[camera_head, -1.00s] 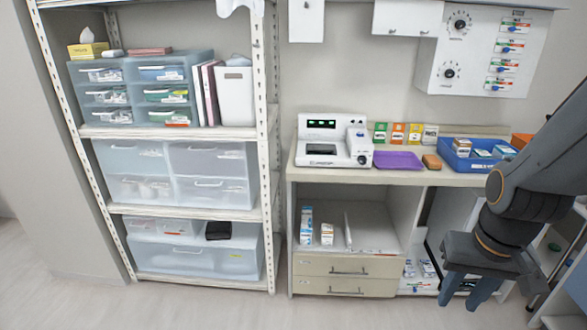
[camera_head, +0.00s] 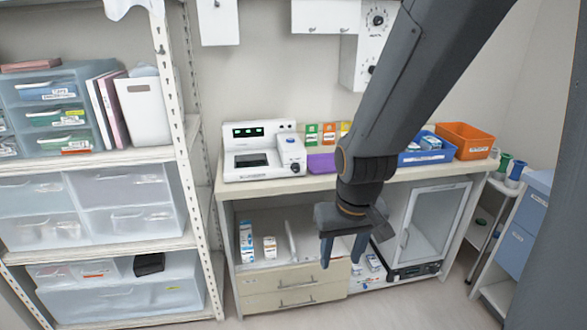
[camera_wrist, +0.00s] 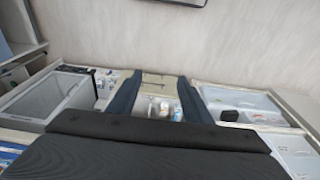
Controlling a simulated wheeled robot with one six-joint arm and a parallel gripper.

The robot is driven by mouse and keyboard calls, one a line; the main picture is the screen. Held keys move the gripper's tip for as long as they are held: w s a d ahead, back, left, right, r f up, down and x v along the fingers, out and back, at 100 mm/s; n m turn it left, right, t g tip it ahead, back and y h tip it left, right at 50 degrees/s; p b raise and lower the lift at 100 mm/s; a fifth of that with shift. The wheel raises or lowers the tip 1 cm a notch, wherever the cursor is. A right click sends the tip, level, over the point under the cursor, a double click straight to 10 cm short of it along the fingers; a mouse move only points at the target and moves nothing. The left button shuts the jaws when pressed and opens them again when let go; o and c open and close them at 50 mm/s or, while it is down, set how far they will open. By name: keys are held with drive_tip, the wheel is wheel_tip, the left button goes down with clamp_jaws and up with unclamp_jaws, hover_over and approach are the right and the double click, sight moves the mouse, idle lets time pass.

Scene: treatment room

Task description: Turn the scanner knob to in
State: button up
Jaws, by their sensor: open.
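The scanner (camera_head: 252,161) is a white machine with a dark display and a dark window, at the left end of the counter. A small dark round knob (camera_head: 296,168) shows on the front of its right part, too small to tell its setting. My gripper (camera_head: 342,250) hangs pointing down in front of the cabinet, right of and lower than the scanner in the picture, apart from it. Its blue fingers are open and empty; they also show in the wrist view (camera_wrist: 157,100). The scanner cannot be made out in the wrist view.
A shelf rack (camera_head: 190,160) stands left. A wall panel with dials (camera_head: 377,20) is partly behind my arm. Open floor lies before the cabinet.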

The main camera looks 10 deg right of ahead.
drive_tip(key=w+f+t+b, duration=0.2)
drive_tip(key=w+f+t, duration=0.15)
drive_tip(key=w, duration=0.95)
drive_tip(key=w+f+t+b, duration=0.2)
drive_tip(key=w+t, duration=0.2)
drive_tip(key=w, duration=0.9)
drive_tip(key=t+b, duration=0.3)
drive_tip(key=t, duration=0.5)
approach(297, 170)
drive_tip(key=shift+t, duration=0.25)
drive_tip(key=shift+w+a+f+p, duration=0.1)
drive_tip(key=shift+w+p, duration=0.1)
drive_tip(key=shift+w, duration=1.15)
drive_tip(key=shift+w+d+f+p, duration=0.1)
drive_tip(key=shift+w+p, duration=0.1)
drive_tip(key=shift+w, duration=1.2)
drive_tip(key=shift+w+a+f+p, duration=0.1)
drive_tip(key=shift+w+p, duration=0.1)
drive_tip(key=shift+w, duration=1.15)
drive_tip(key=c, duration=1.1)
drive_tip(key=shift+o, duration=0.2)
